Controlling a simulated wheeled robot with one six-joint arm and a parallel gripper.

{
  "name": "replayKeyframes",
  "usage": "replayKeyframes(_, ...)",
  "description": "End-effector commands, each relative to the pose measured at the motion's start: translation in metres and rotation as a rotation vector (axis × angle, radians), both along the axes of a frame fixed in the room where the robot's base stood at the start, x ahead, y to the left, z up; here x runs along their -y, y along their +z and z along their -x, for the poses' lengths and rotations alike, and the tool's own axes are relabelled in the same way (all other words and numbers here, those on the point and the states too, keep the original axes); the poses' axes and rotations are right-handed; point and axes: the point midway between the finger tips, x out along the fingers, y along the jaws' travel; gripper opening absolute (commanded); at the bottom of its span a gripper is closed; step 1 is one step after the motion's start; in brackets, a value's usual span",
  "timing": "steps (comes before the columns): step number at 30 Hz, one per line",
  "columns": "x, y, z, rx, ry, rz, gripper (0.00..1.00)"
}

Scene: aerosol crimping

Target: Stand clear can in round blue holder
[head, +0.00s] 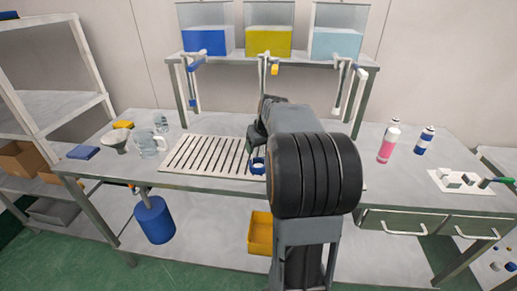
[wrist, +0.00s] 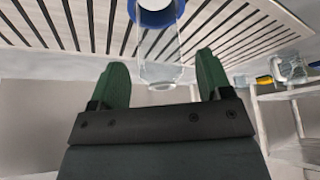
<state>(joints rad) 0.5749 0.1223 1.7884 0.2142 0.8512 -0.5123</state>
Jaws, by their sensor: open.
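The clear can (wrist: 160,55) shows in the wrist view, which looks upside down. Its lower end meets the round blue holder (wrist: 178,14) and appears to stand inside it, roughly upright. Its narrower top lies between the green fingers of my gripper (wrist: 160,66), which are spread with a visible gap on each side. In the head view the blue holder (head: 258,166) sits at the front of the slotted grate. My arm hides most of the gripper there, and I cannot make out the can.
The slotted grate (head: 195,153) covers the table middle. A clear jug (head: 149,144) and funnel (head: 116,141) stand left. A pink can (head: 388,143) and a blue can (head: 424,140) stand right. Taps hang below the blue, yellow and cyan tanks behind.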

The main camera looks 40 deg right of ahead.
Motion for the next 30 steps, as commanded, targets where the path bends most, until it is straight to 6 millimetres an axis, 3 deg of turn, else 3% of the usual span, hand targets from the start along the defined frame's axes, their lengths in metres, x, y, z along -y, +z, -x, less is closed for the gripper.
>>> replayKeyframes(6,-0.003,0.041,0.017,0.004,-0.002,0.002,0.72)
replayKeyframes(12,-0.005,0.069,0.030,0.003,-0.002,0.002,0.72)
replayKeyframes(21,-0.012,0.084,0.038,-0.003,0.004,-0.001,0.72)
replayKeyframes(23,-0.026,0.081,0.040,-0.009,0.015,-0.005,0.72)
replayKeyframes(26,-0.073,0.065,0.050,-0.034,0.045,-0.016,0.72)
replayKeyframes(30,-0.147,0.032,0.082,-0.075,0.095,-0.027,0.72)
